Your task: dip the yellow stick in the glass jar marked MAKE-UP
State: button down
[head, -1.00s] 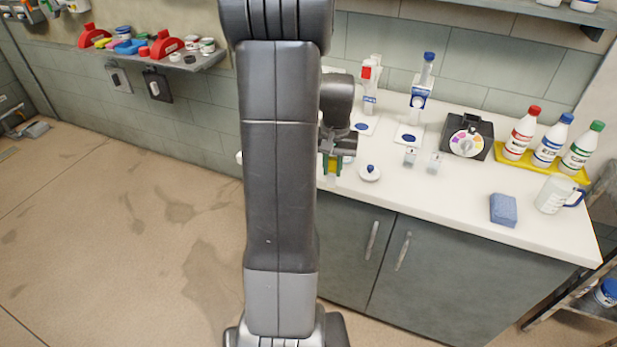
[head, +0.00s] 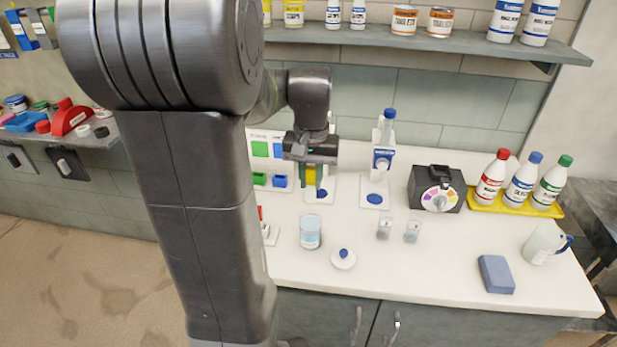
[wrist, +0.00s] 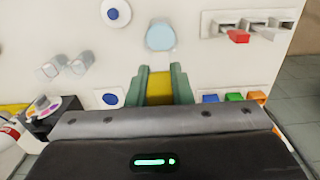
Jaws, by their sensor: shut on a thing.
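My gripper (head: 311,182) has green fingers shut on the yellow stick (head: 310,175), above the back of the white counter. In the wrist view the stick (wrist: 160,88) shows as a yellow piece between the fingertips (wrist: 160,84); its lower end is not clear. A glass jar (head: 311,231) with pale blue liquid stands open on the counter, nearer the front than my gripper. It also shows in the wrist view (wrist: 160,37), beyond the fingertips and apart from them. No writing can be read on the jar. A white lid with a blue knob (head: 343,259) lies beside it.
Two small clear cups (head: 384,229) and a dispenser stand (head: 381,165) are to the right. Farther right are a dial box (head: 437,190), bottles on a yellow tray (head: 487,202), a blue sponge (head: 496,274) and a jug (head: 543,244). A shelf (head: 420,40) hangs above.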

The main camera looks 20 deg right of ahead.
aim_at(310, 213)
jog(key=shift+w+f+b, duration=0.1)
jog(key=shift+f+b, duration=3.85)
jog(key=shift+f, duration=1.75)
jog(key=shift+r, duration=0.15)
jog(key=shift+r+p, duration=4.7)
jog(key=shift+r, duration=0.7)
